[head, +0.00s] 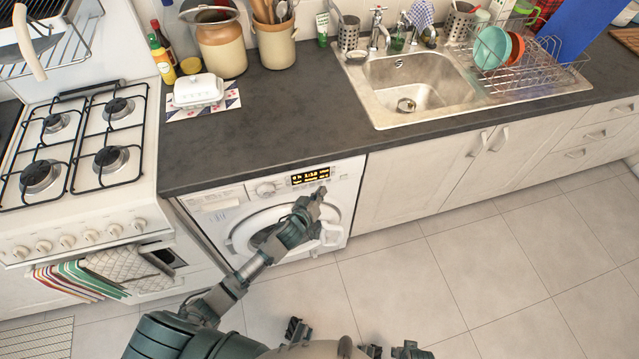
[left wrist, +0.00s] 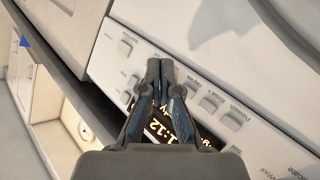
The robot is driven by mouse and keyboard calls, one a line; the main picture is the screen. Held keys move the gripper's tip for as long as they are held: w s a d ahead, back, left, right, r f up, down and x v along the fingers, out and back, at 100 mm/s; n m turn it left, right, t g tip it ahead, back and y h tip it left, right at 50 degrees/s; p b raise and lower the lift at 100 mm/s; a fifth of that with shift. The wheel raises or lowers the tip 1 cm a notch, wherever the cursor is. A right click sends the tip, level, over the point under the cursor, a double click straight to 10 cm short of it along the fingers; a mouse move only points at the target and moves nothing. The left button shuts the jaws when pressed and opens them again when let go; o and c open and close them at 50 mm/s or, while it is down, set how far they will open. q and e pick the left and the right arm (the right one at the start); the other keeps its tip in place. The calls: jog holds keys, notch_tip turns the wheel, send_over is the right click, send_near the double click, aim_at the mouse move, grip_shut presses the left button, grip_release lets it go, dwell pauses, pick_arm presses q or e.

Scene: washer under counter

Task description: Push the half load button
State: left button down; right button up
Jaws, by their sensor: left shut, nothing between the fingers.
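The white washing machine (head: 285,225) stands under the counter. Its dark display (head: 310,177) glows with yellow text, and it also shows in the left wrist view behind my fingers (left wrist: 160,130). My left gripper (head: 318,192) is shut and empty, in front of the panel just below the display. In the left wrist view my left gripper's (left wrist: 160,66) tips lie over the row of small buttons (left wrist: 208,103). Some buttons are hidden behind the fingers. I cannot tell which one is half load, or whether the tips touch the panel.
A round dial (head: 265,188) is left of the display. The dark countertop (head: 290,110) overhangs above the washer. A gas stove (head: 75,160) stands left and white cabinets (head: 420,190) stand right. The tiled floor (head: 420,275) is clear at the right.

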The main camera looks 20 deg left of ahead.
pick_arm(q)
jog(key=shift+w+d+r, duration=0.25)
jog(key=shift+w+d, duration=0.05)
jog(key=shift+d, duration=0.15)
jog(key=shift+w+a+f, duration=0.1)
jog(key=shift+w+a, duration=0.05)
jog(key=shift+a, duration=0.2)
jog(key=shift+w+p, duration=0.15)
jog(key=shift+p, duration=0.15)
dwell(0.3)
jog(key=shift+s+d+p, duration=0.1)
jog(key=shift+s+p, duration=0.25)
jog(key=shift+s, duration=0.3)
